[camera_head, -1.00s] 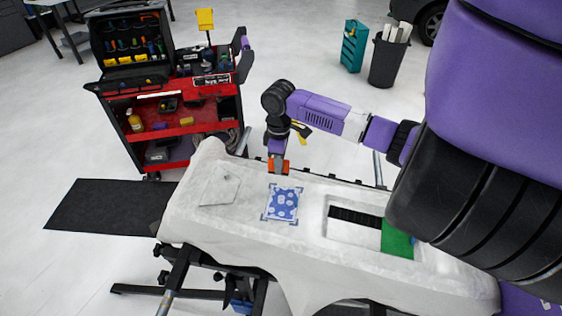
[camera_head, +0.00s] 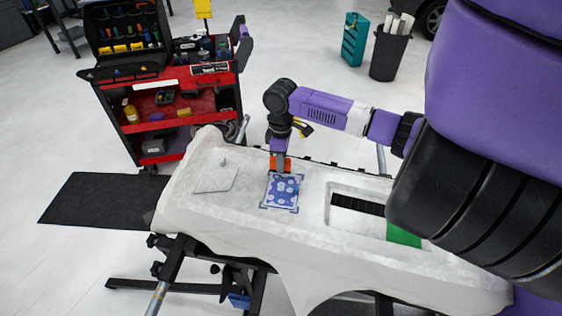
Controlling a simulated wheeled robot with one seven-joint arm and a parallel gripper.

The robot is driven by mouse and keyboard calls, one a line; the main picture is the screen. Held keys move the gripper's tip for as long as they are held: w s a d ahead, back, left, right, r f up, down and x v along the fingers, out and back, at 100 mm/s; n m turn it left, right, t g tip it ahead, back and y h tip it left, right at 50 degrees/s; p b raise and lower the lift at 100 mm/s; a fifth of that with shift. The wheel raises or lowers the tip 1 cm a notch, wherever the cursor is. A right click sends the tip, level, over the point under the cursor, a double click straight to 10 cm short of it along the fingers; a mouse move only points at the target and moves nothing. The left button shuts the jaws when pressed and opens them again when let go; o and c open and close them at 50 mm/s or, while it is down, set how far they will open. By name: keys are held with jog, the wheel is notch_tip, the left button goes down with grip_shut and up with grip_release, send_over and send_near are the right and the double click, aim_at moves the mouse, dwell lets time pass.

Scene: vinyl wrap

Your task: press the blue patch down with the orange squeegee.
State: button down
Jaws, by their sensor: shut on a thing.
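The blue patch (camera_head: 282,192) with pale spots lies on the white bumper-like panel (camera_head: 245,220), within dark corner marks. The orange squeegee (camera_head: 280,163) is at the patch's far edge. My gripper (camera_head: 279,148) is shut on the squeegee and points down from above. The squeegee's lower edge appears to be at or just over the far edge of the patch; I cannot tell whether it touches. The gripper's fingertips are small and partly hidden.
A pale square plate with a small knob (camera_head: 215,178) lies left of the patch. A recess with a black grille (camera_head: 357,204) and a green piece (camera_head: 403,236) is to the right. A red tool cart (camera_head: 170,110) stands behind left.

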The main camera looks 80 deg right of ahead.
jog(key=shift+f+b, duration=0.35)
jog(key=shift+f, duration=0.5)
dwell(0.7)
jog(key=shift+a, duration=0.1)
jog(key=shift+a+p, duration=0.8)
jog(key=shift+a, duration=0.25)
jog(key=shift+a+r+p, duration=0.15)
jog(key=shift+a+p, duration=0.3)
jog(key=shift+a, duration=0.6)
jog(key=shift+a, duration=0.1)
jog(key=shift+a+p, duration=0.75)
jog(key=shift+a, duration=0.3)
